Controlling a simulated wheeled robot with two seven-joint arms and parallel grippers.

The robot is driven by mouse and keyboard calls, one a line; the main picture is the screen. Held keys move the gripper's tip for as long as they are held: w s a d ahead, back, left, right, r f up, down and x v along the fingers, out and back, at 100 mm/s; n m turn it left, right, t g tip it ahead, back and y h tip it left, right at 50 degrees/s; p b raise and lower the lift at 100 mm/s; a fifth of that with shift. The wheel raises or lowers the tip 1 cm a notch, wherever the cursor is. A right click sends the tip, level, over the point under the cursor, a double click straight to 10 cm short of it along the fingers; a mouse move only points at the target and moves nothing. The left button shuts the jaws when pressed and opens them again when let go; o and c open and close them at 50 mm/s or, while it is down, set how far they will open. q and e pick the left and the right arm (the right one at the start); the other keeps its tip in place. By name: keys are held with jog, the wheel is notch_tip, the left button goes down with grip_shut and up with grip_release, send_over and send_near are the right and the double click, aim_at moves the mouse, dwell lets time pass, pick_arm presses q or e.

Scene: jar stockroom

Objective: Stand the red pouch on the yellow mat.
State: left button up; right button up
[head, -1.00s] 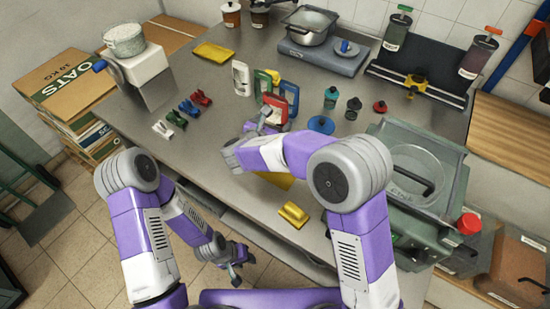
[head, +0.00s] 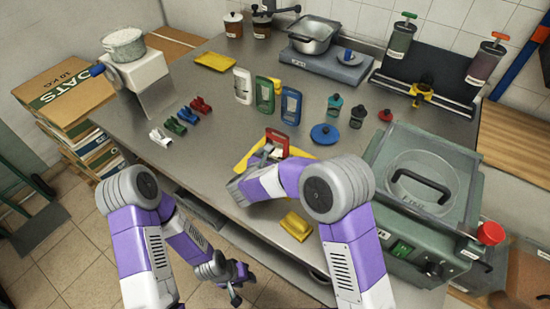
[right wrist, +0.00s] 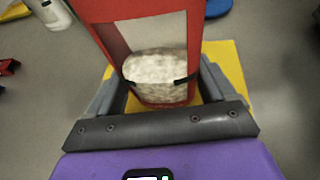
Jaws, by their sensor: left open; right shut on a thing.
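The red pouch (head: 277,141) has a clear window with pale contents, which also shows in the right wrist view (right wrist: 158,75). My right gripper (head: 264,156) is shut on it, with one finger on each side of its lower part. The yellow mat (head: 247,153) lies on the near part of the table, partly hidden by my right arm and the pouch. In the right wrist view the mat (right wrist: 230,62) shows behind and beside the pouch's base. I cannot tell whether the base touches it. My left gripper (head: 237,288) is open and empty, low in front of the table.
White (head: 242,85), green (head: 266,95) and blue (head: 291,105) pouches stand behind the mat. A blue lid (head: 324,134) lies right of it. A yellow block-like item (head: 296,226) sits near the front edge. A green machine (head: 420,200) fills the right side. Coloured clips (head: 175,125) lie left.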

jog(key=shift+r, duration=0.1)
jog(key=o, duration=1.1)
jog(key=shift+s, duration=0.1)
jog(key=p+v, duration=0.2)
jog(key=v, duration=1)
jog(key=shift+a, duration=0.1)
jog(key=shift+p, duration=0.3)
